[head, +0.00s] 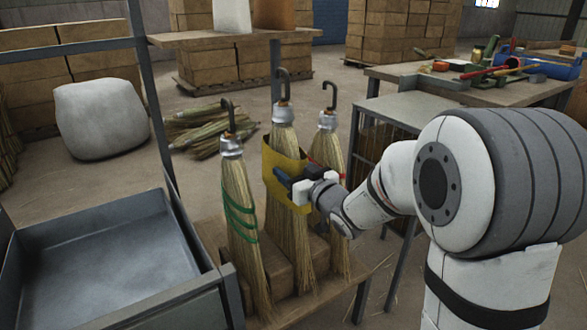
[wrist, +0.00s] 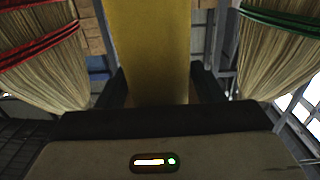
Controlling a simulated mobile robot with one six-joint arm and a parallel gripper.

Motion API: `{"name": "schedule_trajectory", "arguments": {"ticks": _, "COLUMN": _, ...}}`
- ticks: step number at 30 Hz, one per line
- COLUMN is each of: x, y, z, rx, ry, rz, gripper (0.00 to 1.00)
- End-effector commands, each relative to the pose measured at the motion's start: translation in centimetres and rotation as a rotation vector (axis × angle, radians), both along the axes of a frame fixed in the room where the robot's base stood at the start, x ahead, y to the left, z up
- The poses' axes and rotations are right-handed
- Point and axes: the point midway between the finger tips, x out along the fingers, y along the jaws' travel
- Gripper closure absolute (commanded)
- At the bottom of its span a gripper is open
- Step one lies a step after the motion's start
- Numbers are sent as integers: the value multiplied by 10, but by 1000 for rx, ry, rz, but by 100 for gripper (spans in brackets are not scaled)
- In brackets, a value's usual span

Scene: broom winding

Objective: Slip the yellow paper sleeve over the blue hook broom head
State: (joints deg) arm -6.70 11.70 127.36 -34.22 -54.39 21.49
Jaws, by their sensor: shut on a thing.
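Three brooms stand upright on a wooden ledge, heads down and hooks up. The middle broom (head: 284,136) has a dark hook; I cannot make out blue on it. The yellow paper sleeve (head: 271,164) sits around its straw at mid-height, with straw showing above and below. My gripper (head: 290,183) is shut on the sleeve's near side, coming from the right. In the wrist view the sleeve (wrist: 152,45) fills the space between the dark fingers (wrist: 158,92) and hides the middle broom.
The green-banded broom (head: 236,190) stands close on the left, and the red-banded broom (head: 328,145) close on the right. A grey metal bin (head: 110,265) is at front left. A metal table (head: 410,108) stands at right behind my arm. The ledge (head: 335,292) is narrow.

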Motion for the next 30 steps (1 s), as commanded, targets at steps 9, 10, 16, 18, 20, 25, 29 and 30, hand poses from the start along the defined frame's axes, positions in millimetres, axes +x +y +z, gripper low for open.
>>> {"name": "schedule_trajectory", "arguments": {"ticks": 9, "x": 0, "y": 0, "z": -16, "rx": 1, "ry": 2, "rz": 0, "gripper": 61}}
{"name": "schedule_trajectory", "arguments": {"ticks": 10, "x": 0, "y": 0, "z": -18, "rx": 1, "ry": 2, "rz": 0, "gripper": 61}}
{"name": "schedule_trajectory", "arguments": {"ticks": 16, "x": 0, "y": 0, "z": -29, "rx": 0, "ry": 2, "rz": 0, "gripper": 61}}
{"name": "schedule_trajectory", "arguments": {"ticks": 18, "x": 0, "y": 0, "z": -32, "rx": 0, "ry": 2, "rz": 0, "gripper": 61}}
{"name": "schedule_trajectory", "arguments": {"ticks": 20, "x": 0, "y": 0, "z": -35, "rx": 0, "ry": 2, "rz": 0, "gripper": 61}}
{"name": "schedule_trajectory", "arguments": {"ticks": 25, "x": 0, "y": 0, "z": -43, "rx": 0, "ry": 1, "rz": 0, "gripper": 61}}
{"name": "schedule_trajectory", "arguments": {"ticks": 29, "x": 0, "y": 0, "z": -50, "rx": 1, "ry": 2, "rz": -1, "gripper": 61}}
{"name": "schedule_trajectory", "arguments": {"ticks": 30, "x": 0, "y": 0, "z": -52, "rx": 1, "ry": 2, "rz": 0, "gripper": 61}}
